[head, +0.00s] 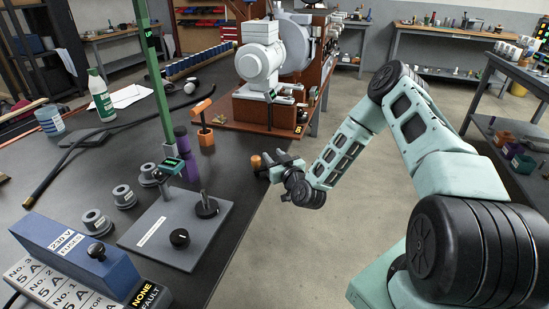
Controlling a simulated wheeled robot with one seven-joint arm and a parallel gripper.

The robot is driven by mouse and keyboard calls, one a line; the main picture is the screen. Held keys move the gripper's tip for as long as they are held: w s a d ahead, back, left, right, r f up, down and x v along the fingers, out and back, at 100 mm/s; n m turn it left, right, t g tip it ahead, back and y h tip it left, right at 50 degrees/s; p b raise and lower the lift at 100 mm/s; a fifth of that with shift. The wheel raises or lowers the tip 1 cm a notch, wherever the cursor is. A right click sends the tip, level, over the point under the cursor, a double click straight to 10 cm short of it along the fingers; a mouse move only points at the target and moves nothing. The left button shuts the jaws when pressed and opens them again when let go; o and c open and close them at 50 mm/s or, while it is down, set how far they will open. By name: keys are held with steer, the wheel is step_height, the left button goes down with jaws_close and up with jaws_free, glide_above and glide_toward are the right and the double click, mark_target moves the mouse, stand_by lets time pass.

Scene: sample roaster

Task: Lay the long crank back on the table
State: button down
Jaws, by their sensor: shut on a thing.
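My gripper (285,168) is at the middle of the head view, by the right edge of the dark table (120,205). It is shut on a dark piece with a rounded brown knob (256,162) at its left end. This looks like the long crank, held by my gripper. Most of its length is hidden by the gripper or too small to make out. I cannot tell its height above the table edge.
The roaster (262,65) on its wooden base stands behind the gripper. An orange-handled tool (203,115) stands left of it. A grey plate with knobs (170,245), several grey round pieces and a blue fuse box (75,255) fill the front. Dark table surface shows at left centre.

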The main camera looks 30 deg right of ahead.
steer(key=c, duration=1.4)
jaws_free()
steer(key=shift+f, duration=0.1)
steer(key=o, duration=0.5)
steer(key=shift+c, duration=0.2)
